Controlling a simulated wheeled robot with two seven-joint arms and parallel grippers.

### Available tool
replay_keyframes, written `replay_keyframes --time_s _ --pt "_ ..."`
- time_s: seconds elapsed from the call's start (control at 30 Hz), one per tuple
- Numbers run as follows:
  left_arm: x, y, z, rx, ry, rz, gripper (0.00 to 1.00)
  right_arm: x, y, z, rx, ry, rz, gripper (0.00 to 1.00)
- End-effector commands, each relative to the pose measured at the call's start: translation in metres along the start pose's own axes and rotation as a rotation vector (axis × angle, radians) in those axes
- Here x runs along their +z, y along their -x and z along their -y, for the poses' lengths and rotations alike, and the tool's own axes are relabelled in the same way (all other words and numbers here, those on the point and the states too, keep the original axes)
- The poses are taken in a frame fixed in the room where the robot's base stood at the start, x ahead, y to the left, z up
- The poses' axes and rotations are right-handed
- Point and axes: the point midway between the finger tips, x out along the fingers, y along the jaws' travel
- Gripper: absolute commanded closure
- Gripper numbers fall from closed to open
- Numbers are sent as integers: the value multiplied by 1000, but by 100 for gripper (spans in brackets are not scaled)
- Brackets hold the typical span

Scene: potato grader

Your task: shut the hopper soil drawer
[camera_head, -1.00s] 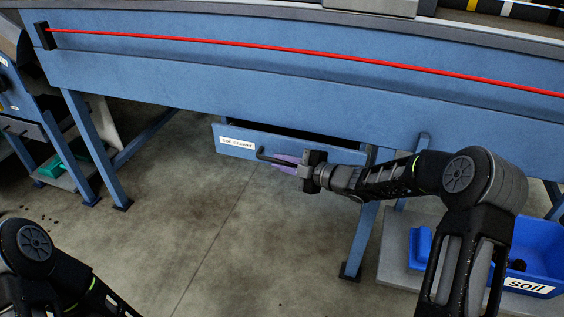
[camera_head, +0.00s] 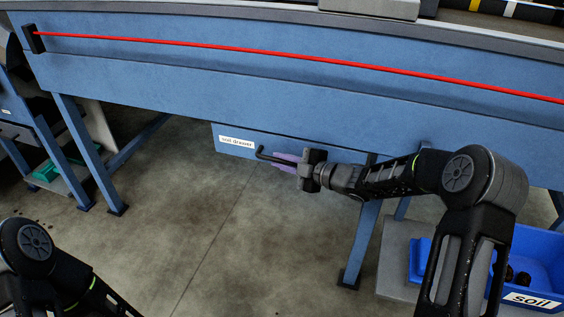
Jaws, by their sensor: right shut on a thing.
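The blue soil drawer (camera_head: 226,131) sits under the long blue hopper frame (camera_head: 200,95), with a white "soil drawer" label on its front. No dark gap shows above its front panel. A dark bar handle (camera_head: 273,158) sticks out from the front. My right gripper (camera_head: 300,170) is at the right part of the handle, shut on it; the fingertips are partly hidden by the gripper body. A purple patch shows just behind the handle. My left arm shows at the lower left, but its gripper is out of the picture.
A frame leg (camera_head: 360,245) stands below my right forearm. A red cord (camera_head: 300,56) runs along the hopper. The floor at centre is clear.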

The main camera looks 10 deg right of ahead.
Motion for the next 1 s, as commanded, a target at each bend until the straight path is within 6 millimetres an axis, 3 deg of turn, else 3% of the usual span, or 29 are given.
replay_keyframes --time_s 0.27,0.3,0.57,0.83,1.0 --pt "1 0 1 -1 1 2 100 5 1 -3 5 1 13 100" --pt "1 0 1 -1 1 1 100 5 1 -3 5 2 13 86" --pt "1 0 0 -1 1 1 100 4 0 -2 3 0 10 66" --pt "1 0 0 -1 1 1 100 3 2 -1 1 -1 8 66" --pt "1 3 -1 0 0 2 100 3 15 -2 2 0 9 66"
